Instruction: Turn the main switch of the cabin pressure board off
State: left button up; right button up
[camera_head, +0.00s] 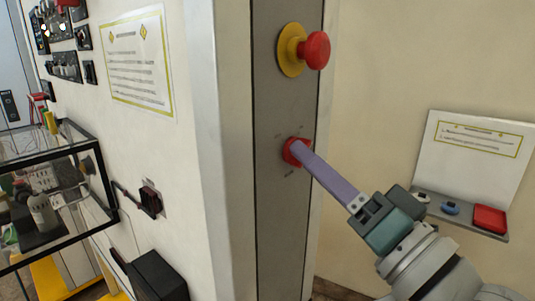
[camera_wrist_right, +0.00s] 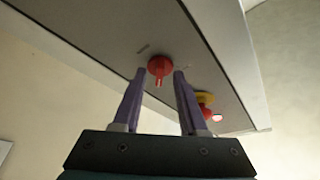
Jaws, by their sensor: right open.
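The red rotary main switch (camera_head: 292,150) sits on the grey panel strip (camera_head: 284,105), below a red mushroom button on a yellow base (camera_head: 305,49). My right gripper (camera_head: 304,158) reaches in from the lower right, with its purple fingertips at the switch and hiding part of it. In the wrist view the switch (camera_wrist_right: 159,68) shows between the two spread fingertips (camera_wrist_right: 160,76), its handle pointing toward the gripper. The fingers are open, one on each side; I cannot tell whether either touches it. The left gripper is not in view.
The red and yellow mushroom button (camera_wrist_right: 204,103) shows beyond the right finger in the wrist view. A white sign board (camera_head: 480,155) with a small shelf and red box (camera_head: 489,218) stands at right. A black-framed glass case (camera_head: 92,215) is at left.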

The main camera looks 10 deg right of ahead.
jog(key=shift+w, duration=0.15)
jog(key=shift+c, duration=0.4)
grip_shut()
